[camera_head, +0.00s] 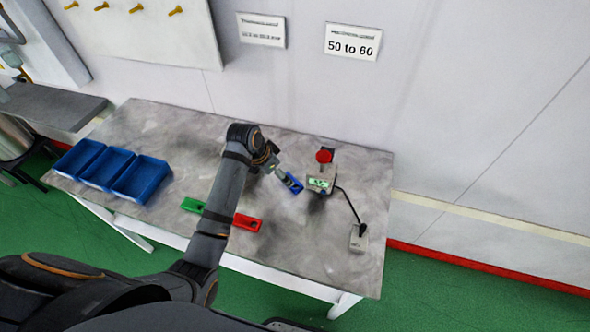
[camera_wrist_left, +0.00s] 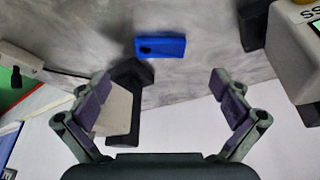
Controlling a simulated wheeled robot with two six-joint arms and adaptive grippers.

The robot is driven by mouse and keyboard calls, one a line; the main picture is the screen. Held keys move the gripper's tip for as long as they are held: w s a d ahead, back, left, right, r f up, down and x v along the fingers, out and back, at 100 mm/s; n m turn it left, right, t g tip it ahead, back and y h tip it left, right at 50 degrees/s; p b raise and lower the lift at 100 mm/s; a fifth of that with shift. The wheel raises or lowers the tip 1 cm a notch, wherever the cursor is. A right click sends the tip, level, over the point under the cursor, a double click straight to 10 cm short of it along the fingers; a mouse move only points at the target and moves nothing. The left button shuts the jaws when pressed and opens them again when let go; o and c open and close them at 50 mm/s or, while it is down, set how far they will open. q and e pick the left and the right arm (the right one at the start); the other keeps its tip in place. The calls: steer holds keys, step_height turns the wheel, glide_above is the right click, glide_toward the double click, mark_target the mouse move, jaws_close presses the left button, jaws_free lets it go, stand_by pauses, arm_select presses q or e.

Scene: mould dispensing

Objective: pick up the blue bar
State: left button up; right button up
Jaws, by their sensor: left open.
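The blue bar (camera_head: 294,184) lies on the grey table, right at the end of my left gripper (camera_head: 283,174) in the head view. In the left wrist view the blue bar (camera_wrist_left: 160,47) has a dark hole near its left end. My left gripper (camera_wrist_left: 160,84) is open there, and the bar shows beyond the gap between its fingertips, not gripped. My right gripper is not in view.
A device with a red top (camera_head: 324,156) and a lit display stands just right of the bar, cabled to a small grey box (camera_head: 358,240). A green bar (camera_head: 192,205) and a red bar (camera_head: 248,222) lie near the front edge. Blue bins (camera_head: 140,180) stand at left.

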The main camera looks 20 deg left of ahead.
mark_target(288, 175)
arm_select(q)
steer(key=f, duration=0.1)
steer(key=w+d+f, duration=0.1)
steer(key=w+f, duration=0.1)
steer(key=shift+w+d+f+p, duration=0.15)
steer(key=shift+w+d+p, duration=0.1)
steer(key=shift+p, duration=0.15)
steer(key=shift+w+f, duration=0.15)
steer(key=shift+f, duration=0.15)
steer(key=shift+w+f, duration=0.1)
steer(key=shift+w, duration=0.05)
steer(key=shift+p+x, duration=0.6)
steer(key=shift+x, duration=0.35)
steer(key=shift+d+x, duration=0.2)
steer(key=shift+x, duration=1)
steer(key=shift+f, duration=0.35)
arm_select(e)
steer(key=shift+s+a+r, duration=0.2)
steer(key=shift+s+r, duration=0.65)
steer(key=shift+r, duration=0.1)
